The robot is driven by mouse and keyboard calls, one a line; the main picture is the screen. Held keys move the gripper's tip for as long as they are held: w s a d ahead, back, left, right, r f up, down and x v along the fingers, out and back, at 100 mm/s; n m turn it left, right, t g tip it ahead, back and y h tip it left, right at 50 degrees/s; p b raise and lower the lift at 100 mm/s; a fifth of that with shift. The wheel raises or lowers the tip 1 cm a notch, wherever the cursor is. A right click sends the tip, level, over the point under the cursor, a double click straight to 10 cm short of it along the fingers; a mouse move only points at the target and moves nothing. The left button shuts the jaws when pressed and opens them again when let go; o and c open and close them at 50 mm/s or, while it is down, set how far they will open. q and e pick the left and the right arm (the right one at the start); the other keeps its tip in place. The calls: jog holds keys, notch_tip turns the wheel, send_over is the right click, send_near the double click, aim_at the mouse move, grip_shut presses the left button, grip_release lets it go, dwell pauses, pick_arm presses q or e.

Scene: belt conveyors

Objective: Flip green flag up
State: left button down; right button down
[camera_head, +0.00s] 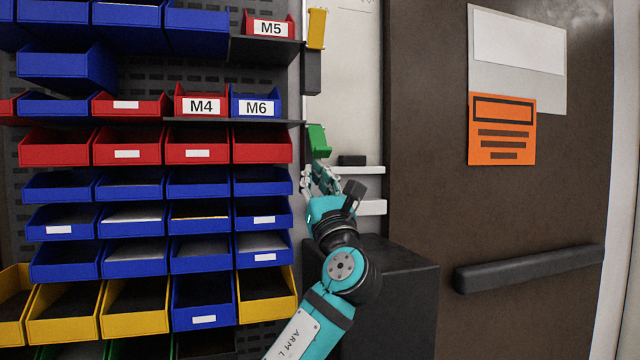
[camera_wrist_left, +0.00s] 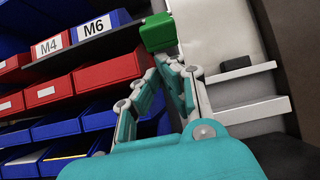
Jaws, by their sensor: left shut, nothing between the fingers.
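The green flag (camera_head: 319,141) is on the edge of the white board (camera_head: 345,80), beside the bin rack. It also shows at the top of the left wrist view (camera_wrist_left: 158,32). My left gripper (camera_head: 320,168) is just below the green flag with its fingers pointing up. In the left wrist view the fingers (camera_wrist_left: 165,62) come together right under the flag's lower edge. I cannot tell whether they touch it. The gripper is shut and holds nothing. A yellow flag (camera_head: 317,28) is higher on the same edge. My right gripper is not in view.
The rack of blue, red and yellow bins (camera_head: 198,145) stands close on the left. White ledges (camera_head: 362,170) with a small black block (camera_head: 352,160) are just right of the gripper. A dark box (camera_head: 405,290) is below, and a brown door (camera_head: 430,130) is at right.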

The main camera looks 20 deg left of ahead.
pick_arm(q)
jog(key=shift+w+a+r, duration=0.2)
jog(key=shift+w+r, duration=0.05)
jog(key=shift+w, duration=0.05)
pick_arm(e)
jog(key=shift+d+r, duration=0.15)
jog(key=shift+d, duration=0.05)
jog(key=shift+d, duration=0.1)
